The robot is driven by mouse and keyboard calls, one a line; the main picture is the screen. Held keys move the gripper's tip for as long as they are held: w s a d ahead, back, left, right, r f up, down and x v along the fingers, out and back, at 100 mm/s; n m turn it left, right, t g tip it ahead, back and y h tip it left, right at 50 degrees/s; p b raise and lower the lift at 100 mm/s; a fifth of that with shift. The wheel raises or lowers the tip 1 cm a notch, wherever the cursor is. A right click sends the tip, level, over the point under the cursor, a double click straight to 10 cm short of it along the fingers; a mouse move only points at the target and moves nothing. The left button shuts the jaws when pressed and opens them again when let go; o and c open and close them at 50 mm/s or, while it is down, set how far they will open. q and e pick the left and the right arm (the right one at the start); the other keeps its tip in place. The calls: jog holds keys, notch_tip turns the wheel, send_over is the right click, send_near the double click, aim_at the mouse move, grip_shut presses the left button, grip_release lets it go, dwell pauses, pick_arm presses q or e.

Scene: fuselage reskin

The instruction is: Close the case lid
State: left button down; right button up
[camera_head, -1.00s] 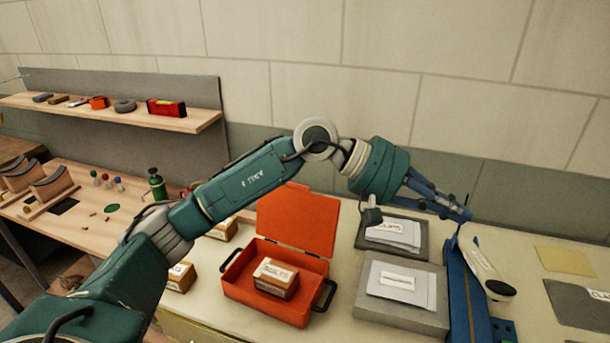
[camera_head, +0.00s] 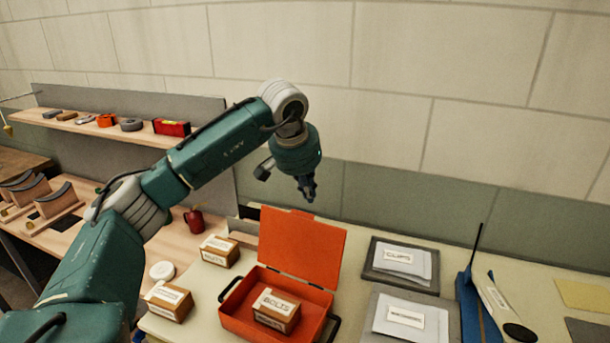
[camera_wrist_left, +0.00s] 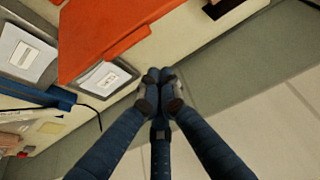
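The orange case (camera_head: 234,318) stands on the bench with its lid (camera_head: 300,248) open and raised at the back. A small cardboard box labelled BOLTS (camera_head: 276,311) sits inside the case. My left gripper (camera_head: 308,196) points down above the lid's top edge and looks apart from it. In the left wrist view its fingertips (camera_wrist_left: 160,92) are together with nothing between them. The orange lid also shows in that view (camera_wrist_left: 105,30), beyond the fingertips at upper left. My right gripper is in neither current view.
Cardboard boxes (camera_head: 168,302) stand left of the case. Grey trays holding packets, one labelled CLIPS (camera_head: 398,259), lie to its right, with a blue tool (camera_head: 476,308) beyond. The wall (camera_head: 400,190) rises close behind the bench.

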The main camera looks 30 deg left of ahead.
pick_arm(q)
jog(key=s, duration=0.1)
jog(key=s+p, duration=0.2)
jog(key=shift+d+f, duration=0.3)
jog(key=shift+f, duration=0.05)
